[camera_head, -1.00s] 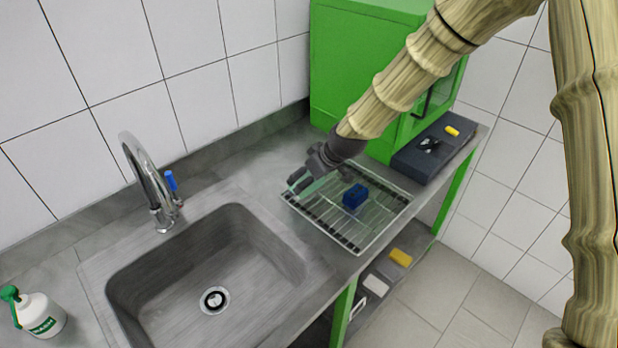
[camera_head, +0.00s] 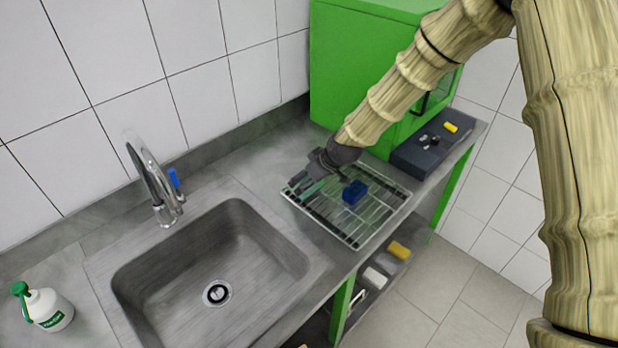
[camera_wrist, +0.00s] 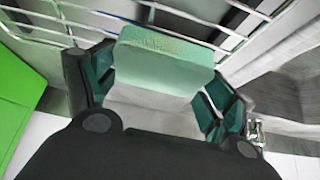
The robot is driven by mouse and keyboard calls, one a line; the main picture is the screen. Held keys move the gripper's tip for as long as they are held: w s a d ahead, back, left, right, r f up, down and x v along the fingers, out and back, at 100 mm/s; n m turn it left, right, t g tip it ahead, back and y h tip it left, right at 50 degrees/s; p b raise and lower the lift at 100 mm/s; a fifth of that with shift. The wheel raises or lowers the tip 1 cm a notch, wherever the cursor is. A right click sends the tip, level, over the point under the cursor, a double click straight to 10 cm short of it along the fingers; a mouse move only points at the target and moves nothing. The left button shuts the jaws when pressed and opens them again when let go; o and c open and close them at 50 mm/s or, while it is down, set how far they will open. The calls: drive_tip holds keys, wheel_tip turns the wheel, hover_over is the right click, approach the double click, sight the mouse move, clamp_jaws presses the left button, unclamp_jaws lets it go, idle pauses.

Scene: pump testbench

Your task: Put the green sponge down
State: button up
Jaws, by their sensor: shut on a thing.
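The green sponge (camera_wrist: 160,62) is a pale green block held between the fingers of my gripper (camera_wrist: 152,90) in the wrist view. In the head view my gripper (camera_head: 308,186) is over the left part of the wire rack (camera_head: 352,240), with a sliver of the sponge (camera_head: 313,188) showing at its fingers. The rack's bars run just beyond the sponge in the wrist view. I cannot tell whether the sponge touches them.
A blue block (camera_head: 355,192) sits on the rack, right of my gripper. The sink (camera_head: 215,255) and tap (camera_head: 155,180) are left. A green cabinet (camera_head: 350,70) and dark box (camera_head: 420,158) stand behind and right. A spray bottle (camera_head: 45,308) is far left.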

drive_tip(key=shift+f, duration=0.15)
drive_tip(key=o, duration=1.1)
drive_tip(key=shift+o, duration=0.2)
drive_tip(key=shift+s+d+r, duration=0.15)
drive_tip(key=shift+d+r, duration=0.1)
drive_tip(key=shift+r, duration=0.35)
drive_tip(key=b+v, duration=0.3)
drive_tip(key=v, duration=0.8)
